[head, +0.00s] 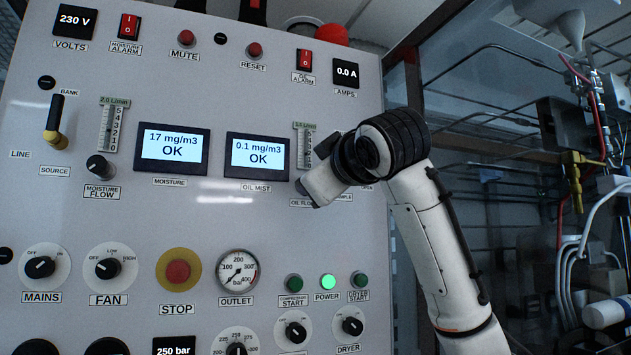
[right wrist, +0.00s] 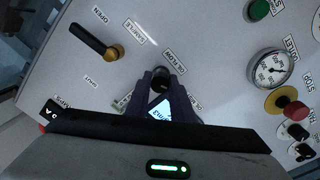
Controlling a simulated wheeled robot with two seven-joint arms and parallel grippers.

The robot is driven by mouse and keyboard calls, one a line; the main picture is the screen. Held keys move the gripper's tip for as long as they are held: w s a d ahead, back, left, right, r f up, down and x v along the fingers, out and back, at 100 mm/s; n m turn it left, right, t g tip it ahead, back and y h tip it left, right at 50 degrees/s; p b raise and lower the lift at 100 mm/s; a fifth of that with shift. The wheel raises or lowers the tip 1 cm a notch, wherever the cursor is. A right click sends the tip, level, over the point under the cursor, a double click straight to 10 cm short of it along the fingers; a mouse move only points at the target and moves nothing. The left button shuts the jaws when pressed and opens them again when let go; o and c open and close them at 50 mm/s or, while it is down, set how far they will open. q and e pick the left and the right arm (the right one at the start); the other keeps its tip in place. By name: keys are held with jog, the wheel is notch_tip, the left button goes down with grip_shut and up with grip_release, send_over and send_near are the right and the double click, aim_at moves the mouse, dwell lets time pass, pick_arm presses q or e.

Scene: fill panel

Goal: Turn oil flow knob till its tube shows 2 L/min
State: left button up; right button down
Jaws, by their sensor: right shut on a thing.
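My right gripper (head: 309,190) reaches the panel from the right, at the oil flow position below the oil flow tube (head: 303,148). In the right wrist view its two fingers (right wrist: 162,84) are shut on the dark round oil flow knob (right wrist: 161,72), beside the "OIL FLOW" label. In the head view the gripper hides the knob and the lower part of the tube. The tube's small green readout (head: 304,125) ends in "L/min", but its number is too blurred to read surely. My left gripper is not in view.
The moisture flow knob (head: 100,167) and its tube (head: 110,130), reading about 2.0 L/min, are at left. The oil mist screen (head: 258,155) is just left of my gripper. A yellow-black sample lever (right wrist: 98,42) sits close to the oil flow knob.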

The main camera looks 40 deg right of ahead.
jog(key=c, duration=1.6)
grip_release()
jog(key=shift+a, duration=0.1)
jog(key=shift+o, duration=0.2)
jog(key=b+v, duration=0.3)
jog(key=v, duration=0.7)
